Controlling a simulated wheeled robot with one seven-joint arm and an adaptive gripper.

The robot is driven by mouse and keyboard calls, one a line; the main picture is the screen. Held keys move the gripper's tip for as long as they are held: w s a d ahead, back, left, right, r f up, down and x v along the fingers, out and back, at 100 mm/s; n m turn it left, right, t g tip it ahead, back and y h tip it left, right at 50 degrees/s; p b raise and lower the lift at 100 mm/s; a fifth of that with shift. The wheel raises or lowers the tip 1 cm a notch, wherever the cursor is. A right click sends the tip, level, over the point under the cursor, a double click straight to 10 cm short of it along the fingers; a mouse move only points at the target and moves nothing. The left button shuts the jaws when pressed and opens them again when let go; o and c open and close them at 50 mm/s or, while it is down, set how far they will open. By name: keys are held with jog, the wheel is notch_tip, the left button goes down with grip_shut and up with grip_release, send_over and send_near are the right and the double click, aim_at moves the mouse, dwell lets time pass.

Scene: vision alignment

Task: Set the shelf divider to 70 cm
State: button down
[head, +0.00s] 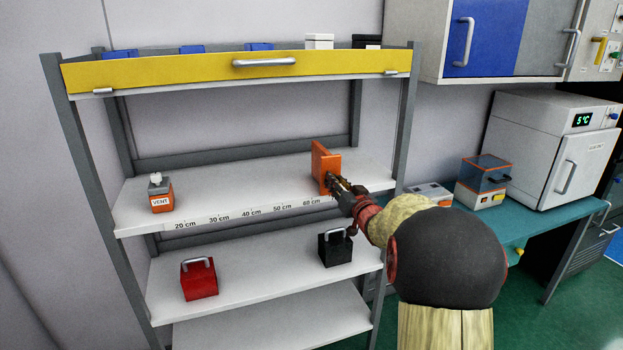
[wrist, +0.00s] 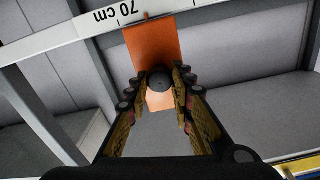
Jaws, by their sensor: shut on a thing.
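The orange shelf divider (head: 325,165) stands upright on the middle shelf (head: 250,185), towards its right end. My gripper (head: 335,184) reaches it from the front right. In the wrist view my gripper (wrist: 163,82) is shut on the dark round knob (wrist: 160,81) of the divider (wrist: 153,45). The divider's small tab (wrist: 146,15) lies at the scale strip (wrist: 65,34), a little right of the "70 cm" label and its tick. In the head view the scale (head: 250,212) reads 20 to 60 cm; my gripper covers the part beyond.
A red weight (head: 199,282) and a black weight (head: 335,249) stand on the shelf below. A yellow flap (head: 180,72) spans the top. The shelf between VENT box and divider is clear.

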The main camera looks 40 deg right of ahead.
jog(key=shift+s+d+p, duration=0.3)
jog(key=shift+d, duration=0.65)
jog(key=shift+s+d+p, duration=0.3)
jog(key=shift+d, duration=0.65)
jog(key=shift+r, duration=0.1)
jog(key=c, duration=1.5)
grip_release()
jog(key=shift+d, duration=0.2)
jog(key=shift+c, duration=0.2)
jog(key=shift+s+a, duration=0.1)
jog(key=v, duration=1.1)
jog(key=shift+s, duration=0.35)
jog(key=shift+a, duration=0.1)
